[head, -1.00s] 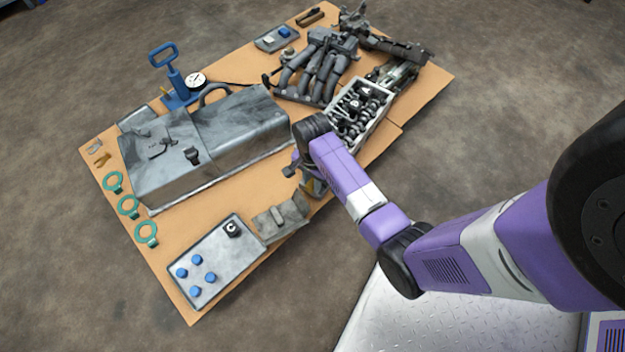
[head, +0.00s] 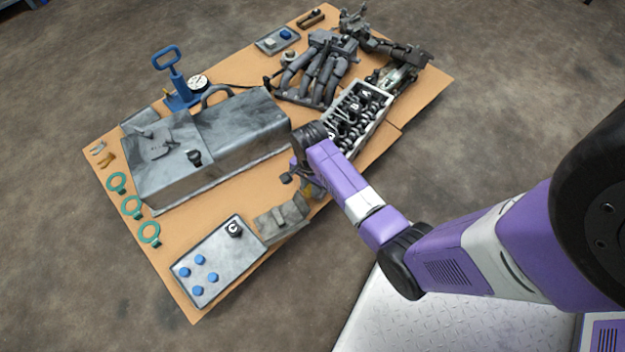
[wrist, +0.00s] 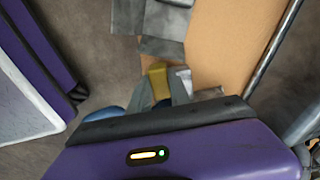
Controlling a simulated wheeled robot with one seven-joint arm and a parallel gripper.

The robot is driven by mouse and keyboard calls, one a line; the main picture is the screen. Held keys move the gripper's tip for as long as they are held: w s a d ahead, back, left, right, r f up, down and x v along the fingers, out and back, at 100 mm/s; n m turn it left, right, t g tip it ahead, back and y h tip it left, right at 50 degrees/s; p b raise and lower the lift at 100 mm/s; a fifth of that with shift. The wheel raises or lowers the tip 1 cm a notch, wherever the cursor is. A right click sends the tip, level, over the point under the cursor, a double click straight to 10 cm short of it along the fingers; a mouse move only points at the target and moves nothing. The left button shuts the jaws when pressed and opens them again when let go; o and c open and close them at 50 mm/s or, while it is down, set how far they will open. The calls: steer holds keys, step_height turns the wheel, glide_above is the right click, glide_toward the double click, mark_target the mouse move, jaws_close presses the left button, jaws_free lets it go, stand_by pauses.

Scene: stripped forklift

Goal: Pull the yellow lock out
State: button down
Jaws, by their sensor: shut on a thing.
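The yellow lock (wrist: 158,79) shows in the wrist view as a small yellow block between the fingers of my gripper (wrist: 163,90). My gripper is shut on it. Its lower part is hidden by the fingers. In the head view my gripper (head: 290,178) is low over the table's right edge, next to a grey metal bracket, and my arm covers most of what it holds. Only a small yellowish patch shows there under my wrist.
The grey bracket (head: 283,221) and a metal plate with blue knobs (head: 221,262) lie at the near end of the table (head: 185,226). A large grey metal cover (head: 245,125) stands behind. A crate of dark parts (head: 330,158) is close to my wrist. The floor to the right is open.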

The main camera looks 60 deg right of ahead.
mark_target(309, 188)
steer(key=shift+a, duration=0.3)
steer(key=c, duration=1.2)
jaws_free()
step_height(309, 188, up, 8)
steer(key=p, duration=0.4)
steer(key=shift+f, duration=0.1)
